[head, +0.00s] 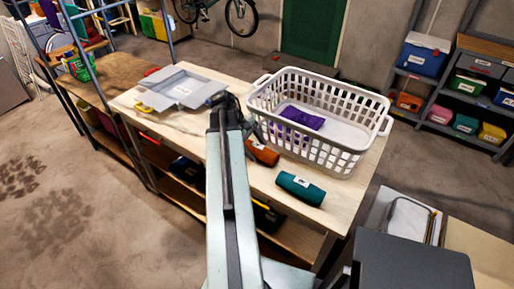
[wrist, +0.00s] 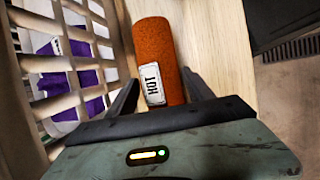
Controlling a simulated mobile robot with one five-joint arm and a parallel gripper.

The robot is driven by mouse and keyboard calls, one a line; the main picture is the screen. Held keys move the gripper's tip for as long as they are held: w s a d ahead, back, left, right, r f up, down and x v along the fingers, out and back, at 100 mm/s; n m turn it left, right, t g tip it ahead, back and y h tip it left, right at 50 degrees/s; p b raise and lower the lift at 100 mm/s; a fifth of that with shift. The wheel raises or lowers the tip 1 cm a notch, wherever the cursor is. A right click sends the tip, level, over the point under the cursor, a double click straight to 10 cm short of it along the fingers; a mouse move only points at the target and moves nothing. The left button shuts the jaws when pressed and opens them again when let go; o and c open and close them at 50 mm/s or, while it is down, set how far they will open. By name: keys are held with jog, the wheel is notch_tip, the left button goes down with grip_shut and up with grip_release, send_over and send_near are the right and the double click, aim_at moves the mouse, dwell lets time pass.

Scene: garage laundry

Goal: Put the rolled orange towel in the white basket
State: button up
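The rolled orange towel (head: 262,153) lies on the wooden table, just in front of the white basket (head: 328,150) and partly behind my arm. In the wrist view the towel (wrist: 155,50) carries a white label reading "HOT". My gripper (wrist: 160,80) is open, with one finger on each side of the towel's near part. The fingers look apart from the towel, though contact at the near end is hard to tell. The basket's slatted wall (wrist: 65,97) stands close to the left of my gripper. A folded purple cloth (head: 302,117) lies in the basket.
A rolled green towel (head: 301,188) lies on the table (head: 345,205) right of the orange one. A grey tray (head: 185,88) and a yellow-handled item (head: 144,107) are at the table's left. Shelves with boxes stand at the back right.

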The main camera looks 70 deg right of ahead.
jog(key=shift+o, duration=1.2)
jog(key=shift+r, duration=0.15)
jog(key=shift+w+r+p, duration=0.1)
jog(key=shift+r+p, duration=0.3)
jog(key=shift+p, duration=0.1)
jog(key=p+v, duration=1)
jog(key=v, duration=0.1)
jog(key=shift+w, duration=0.15)
